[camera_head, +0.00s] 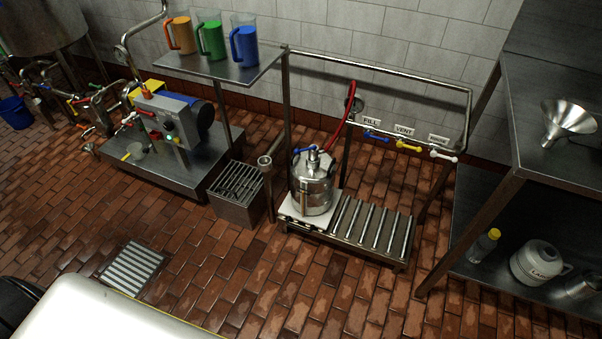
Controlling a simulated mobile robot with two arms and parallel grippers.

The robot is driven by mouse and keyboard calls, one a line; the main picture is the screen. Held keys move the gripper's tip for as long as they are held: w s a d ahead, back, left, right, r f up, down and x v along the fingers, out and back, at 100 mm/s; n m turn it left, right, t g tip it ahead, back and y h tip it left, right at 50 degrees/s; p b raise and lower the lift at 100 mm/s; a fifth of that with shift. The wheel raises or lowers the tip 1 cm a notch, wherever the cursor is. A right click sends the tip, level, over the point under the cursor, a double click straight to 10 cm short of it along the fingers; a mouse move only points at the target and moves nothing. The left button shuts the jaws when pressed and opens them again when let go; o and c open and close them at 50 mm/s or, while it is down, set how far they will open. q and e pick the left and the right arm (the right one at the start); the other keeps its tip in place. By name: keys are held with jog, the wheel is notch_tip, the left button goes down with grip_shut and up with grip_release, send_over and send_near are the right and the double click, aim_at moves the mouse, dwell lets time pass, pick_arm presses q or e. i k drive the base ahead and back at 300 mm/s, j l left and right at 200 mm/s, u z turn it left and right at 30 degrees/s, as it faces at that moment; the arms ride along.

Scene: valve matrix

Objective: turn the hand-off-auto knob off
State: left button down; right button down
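A grey control box (167,117) sits on the pump unit at the left, above a low steel platform (196,164). Neither of my grippers is in view.
A steel shelf (222,70) with orange, green and blue jugs overhangs behind the pump. A steel keg (312,183) stands on a roller stand at the centre. A floor grate (132,268) lies in front. Open brick floor lies between.

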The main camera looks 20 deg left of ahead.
aim_at(168, 126)
jog(key=u, duration=1.5)
jog(key=i+z, duration=0.15)
jog(key=i, duration=0.55)
jog(key=i+j+z, duration=0.1)
jog(key=i, duration=0.65)
jog(key=i+j+z, duration=0.15)
jog(key=i, duration=0.55)
